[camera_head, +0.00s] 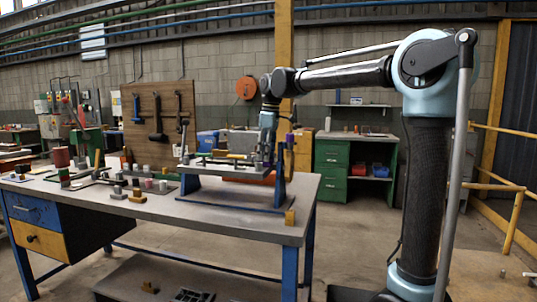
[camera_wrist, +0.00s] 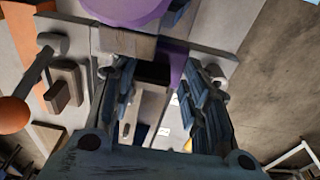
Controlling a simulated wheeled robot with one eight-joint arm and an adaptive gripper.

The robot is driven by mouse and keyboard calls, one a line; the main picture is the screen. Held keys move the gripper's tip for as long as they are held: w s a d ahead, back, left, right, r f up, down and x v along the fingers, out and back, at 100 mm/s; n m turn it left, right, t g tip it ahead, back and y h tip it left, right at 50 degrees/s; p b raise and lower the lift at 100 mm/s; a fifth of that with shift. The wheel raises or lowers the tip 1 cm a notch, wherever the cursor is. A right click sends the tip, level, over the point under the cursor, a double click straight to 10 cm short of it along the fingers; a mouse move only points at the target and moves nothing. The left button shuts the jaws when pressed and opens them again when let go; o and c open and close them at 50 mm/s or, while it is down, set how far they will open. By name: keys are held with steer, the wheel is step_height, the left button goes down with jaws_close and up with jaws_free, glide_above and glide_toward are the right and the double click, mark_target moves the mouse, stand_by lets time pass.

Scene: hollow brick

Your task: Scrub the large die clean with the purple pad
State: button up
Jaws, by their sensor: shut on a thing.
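My gripper (camera_head: 268,152) reaches down over the raised grey fixture on the workbench. In the wrist view its two fingers (camera_wrist: 159,78) are spread around a block with a dark strip and pale sides. Flat purple material, which I take as the purple pad (camera_wrist: 177,62), shows between the fingers beside that block; its edges are partly hidden. A larger round purple thing (camera_wrist: 125,8) is cut off at the top of the wrist view. I cannot clearly tell which part is the large die; the long grey fixture (camera_head: 225,171) stands on blue legs under my gripper.
The workbench (camera_head: 215,222) holds several small blocks and cylinders (camera_head: 140,190) at left and centre. A pegboard (camera_head: 158,122) with tools stands behind. A small purple-topped upright (camera_head: 290,140) is close to the right of my gripper. A green cabinet (camera_head: 335,170) stands beyond.

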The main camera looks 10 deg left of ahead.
steer(key=shift+s, duration=0.75)
steer(key=shift+w+d+f, duration=0.1)
steer(key=shift+w, duration=1.4)
steer(key=shift+w+d+f, duration=0.1)
steer(key=shift+w, duration=1.4)
steer(key=shift+w+r, duration=0.15)
steer(key=shift+w, duration=0.8)
jaws_close()
steer(key=shift+w+d+r, duration=0.1)
steer(key=shift+w+r, duration=0.15)
steer(key=shift+w, duration=0.15)
steer(key=shift+s+f, duration=0.45)
steer(key=shift+s, duration=0.2)
steer(key=shift+s+a+r, duration=0.1)
steer(key=shift+s+a, duration=0.05)
steer(key=shift+s, duration=1.1)
steer(key=shift+s+a+r, duration=0.1)
steer(key=shift+s, duration=1.15)
steer(key=shift+s+a+r, duration=0.1)
steer(key=shift+s+a, duration=0.05)
steer(key=shift+s, duration=1.1)
steer(key=shift+r, duration=0.1)
steer(key=shift+r, duration=2.9)
